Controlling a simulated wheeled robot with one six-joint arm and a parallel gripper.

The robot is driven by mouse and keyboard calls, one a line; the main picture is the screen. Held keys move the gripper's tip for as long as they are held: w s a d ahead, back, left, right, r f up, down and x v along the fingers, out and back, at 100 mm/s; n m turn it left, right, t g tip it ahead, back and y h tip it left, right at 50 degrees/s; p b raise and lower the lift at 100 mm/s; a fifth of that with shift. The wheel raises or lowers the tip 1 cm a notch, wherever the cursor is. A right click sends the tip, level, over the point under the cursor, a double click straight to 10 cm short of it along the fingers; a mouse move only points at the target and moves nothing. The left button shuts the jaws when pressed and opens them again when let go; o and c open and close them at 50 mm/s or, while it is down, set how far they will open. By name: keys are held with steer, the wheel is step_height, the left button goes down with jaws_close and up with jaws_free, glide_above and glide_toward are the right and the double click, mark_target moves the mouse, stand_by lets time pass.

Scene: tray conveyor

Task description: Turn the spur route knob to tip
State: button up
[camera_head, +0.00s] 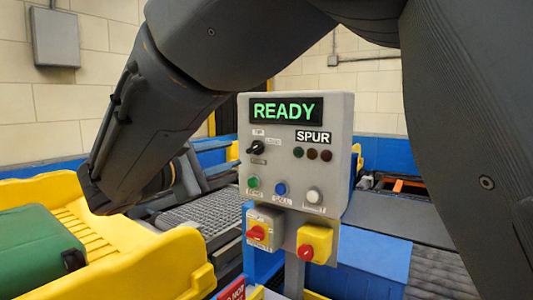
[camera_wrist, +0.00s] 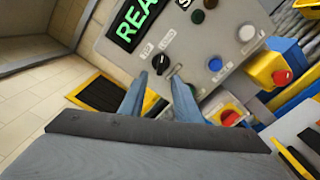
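The spur route knob (camera_head: 256,147) is a small black knob with a lever-like grip at the upper left of the grey SPUR control panel (camera_head: 229,177). Small labels surround it, with TIP above it. I cannot tell for sure which label it points at. In the wrist view the knob (camera_wrist: 160,63) appears just beyond the fingertips of my gripper (camera_wrist: 158,76). The two fingers are apart with nothing between them, and no contact with the knob shows. In the head view my fingers cannot be made out.
The panel's display (camera_head: 286,110) reads READY in green. Below the knob are green (camera_head: 252,182), blue (camera_head: 280,188) and white (camera_head: 314,196) buttons. Red switches sit on a grey box (camera_head: 265,222) and a yellow box (camera_head: 321,237). A yellow tray (camera_head: 150,262) holds a green case (camera_head: 35,250) at left.

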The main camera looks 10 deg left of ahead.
mark_target(251, 149)
steer(key=p+x, duration=0.2)
steer(key=x, duration=0.5)
steer(key=shift+w+d, duration=0.15)
steer(key=shift+w, duration=0.05)
jaws_close()
